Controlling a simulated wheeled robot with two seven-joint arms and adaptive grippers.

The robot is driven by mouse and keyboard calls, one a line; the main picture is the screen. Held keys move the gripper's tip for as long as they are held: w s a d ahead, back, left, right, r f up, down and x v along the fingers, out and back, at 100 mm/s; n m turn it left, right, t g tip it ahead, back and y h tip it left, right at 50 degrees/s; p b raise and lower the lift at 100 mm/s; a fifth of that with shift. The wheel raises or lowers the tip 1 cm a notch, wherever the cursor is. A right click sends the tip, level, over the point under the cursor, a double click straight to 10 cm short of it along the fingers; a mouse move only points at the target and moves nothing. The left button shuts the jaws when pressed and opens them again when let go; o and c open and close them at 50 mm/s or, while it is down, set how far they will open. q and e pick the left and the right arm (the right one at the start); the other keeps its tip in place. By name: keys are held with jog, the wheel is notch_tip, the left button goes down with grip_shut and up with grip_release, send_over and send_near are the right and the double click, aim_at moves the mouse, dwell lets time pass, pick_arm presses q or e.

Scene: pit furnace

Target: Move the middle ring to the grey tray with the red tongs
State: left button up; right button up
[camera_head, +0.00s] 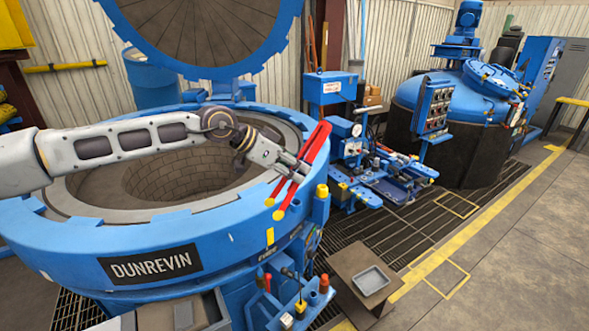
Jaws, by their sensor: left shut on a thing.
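The red tongs (315,145) are held in my left gripper (293,171), which is shut on them above the right rim of the furnace. The tongs slant, with their red arms reaching up to the right and yellow ends pointing down to the left. No ring can be made out at the tongs or in the visible part of the pit. The grey tray (372,280) lies on a brown stand at the lower right of the furnace, apart from the tongs. My right gripper is not in view.
The open blue furnace (223,233) has a brick-lined pit, partly hidden by my left arm. Its round lid (203,27) stands raised behind. A blue machine (383,185) stands right of it. The floor at the far right is clear.

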pick_arm(q)
jog(key=shift+w+a+r, duration=0.15)
